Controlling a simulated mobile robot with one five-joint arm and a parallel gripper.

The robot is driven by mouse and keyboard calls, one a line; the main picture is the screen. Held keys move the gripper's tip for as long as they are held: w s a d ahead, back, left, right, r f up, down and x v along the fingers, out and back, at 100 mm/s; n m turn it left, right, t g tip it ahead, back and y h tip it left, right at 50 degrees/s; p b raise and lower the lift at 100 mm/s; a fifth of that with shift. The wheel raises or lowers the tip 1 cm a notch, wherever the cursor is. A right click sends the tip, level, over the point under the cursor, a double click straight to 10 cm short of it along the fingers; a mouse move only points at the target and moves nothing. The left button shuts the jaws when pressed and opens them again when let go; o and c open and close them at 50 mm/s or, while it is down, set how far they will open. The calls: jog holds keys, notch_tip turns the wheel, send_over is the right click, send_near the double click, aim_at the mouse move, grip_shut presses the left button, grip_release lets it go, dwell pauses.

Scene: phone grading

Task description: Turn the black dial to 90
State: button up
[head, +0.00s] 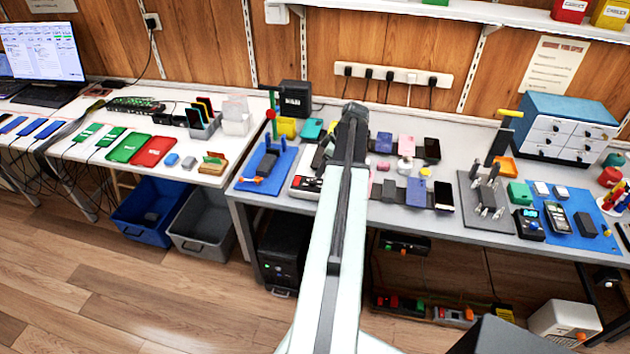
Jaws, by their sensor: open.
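I cannot make out a black dial or any scale marks for certain at this size. A small black device with a lit blue display (529,224) stands at the right of the grey bench, and a handheld meter (557,217) lies beside it on a blue mat. Whether either carries the dial is too small to tell. My arm reaches from the bottom middle over the bench. My gripper (355,110), dark and small, is at its far end near the back of the bench, left of and apart from these devices. It is open. My arm hides part of the bench.
The grey bench (400,213) is crowded with phones and tools. A blue drawer cabinet (560,108) stands at the back right. A black stand (485,193) is left of the devices. A white bench (215,180) is at left, with crates (205,238) below. The left floor is clear.

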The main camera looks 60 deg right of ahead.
aim_at(313, 182)
jog(key=b+x, duration=0.6)
jog(key=x, duration=0.1)
jog(key=shift+s+f, duration=0.1)
jog(key=shift+w+f+b, duration=0.25)
jog(key=shift+b, duration=0.15)
jog(key=shift+r, duration=0.1)
grip_shut()
jog(key=shift+a, duration=0.25)
jog(key=shift+d, duration=0.1)
